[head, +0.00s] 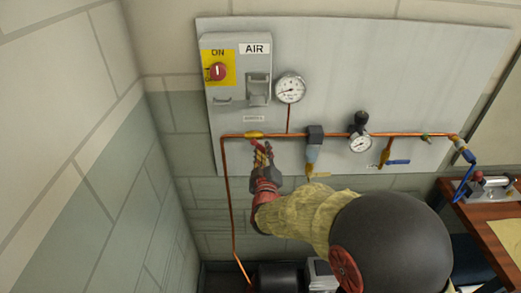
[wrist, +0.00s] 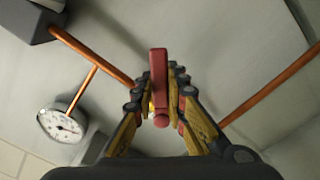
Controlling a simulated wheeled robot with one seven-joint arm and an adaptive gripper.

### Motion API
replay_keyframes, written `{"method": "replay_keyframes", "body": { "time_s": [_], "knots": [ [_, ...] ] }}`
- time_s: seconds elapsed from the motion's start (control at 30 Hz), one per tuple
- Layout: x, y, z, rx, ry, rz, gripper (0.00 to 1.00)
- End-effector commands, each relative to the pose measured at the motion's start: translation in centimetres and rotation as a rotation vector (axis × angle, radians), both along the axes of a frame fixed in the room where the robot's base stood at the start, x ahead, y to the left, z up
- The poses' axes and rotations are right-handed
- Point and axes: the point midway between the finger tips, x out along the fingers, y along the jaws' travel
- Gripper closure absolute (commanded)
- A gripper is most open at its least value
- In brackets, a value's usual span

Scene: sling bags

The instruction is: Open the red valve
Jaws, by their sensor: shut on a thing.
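The red valve shows in the wrist view as a red bar-shaped handle (wrist: 159,80), standing between the fingers of my gripper (wrist: 160,95). My gripper is shut on this handle. In the head view my gripper (head: 262,158) reaches up to the valve's brass body (head: 254,135), on the copper pipe at the left of the grey panel.
A grey AIR box (head: 237,90) with a red knob (head: 217,72) hangs above. A gauge (head: 290,88), a regulator gauge (head: 360,143) and a blue-handled valve (head: 398,162) are to the right. A wall stands close on the left. A wooden table (head: 480,212) is at the right.

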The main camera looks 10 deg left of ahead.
Motion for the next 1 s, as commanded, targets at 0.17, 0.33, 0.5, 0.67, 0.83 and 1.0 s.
{"method": "replay_keyframes", "body": {
  "time_s": [0.17,0.33,0.5,0.67,0.83,1.0],
  "knots": [
    [0.1,-0.5,0.9,-0.164,-0.039,0.001,1.0],
    [0.2,-1.0,1.5,-0.32,-0.075,0.002,1.0],
    [0.3,-1.3,2.2,-0.472,-0.112,0.001,1.0],
    [0.3,-1.4,2.8,-0.597,-0.142,0.002,1.0],
    [0.3,-1.5,3.2,-0.702,-0.168,0.002,1.0],
    [0.3,-1.5,3.5,-0.773,-0.185,0.002,1.0]
  ]
}}
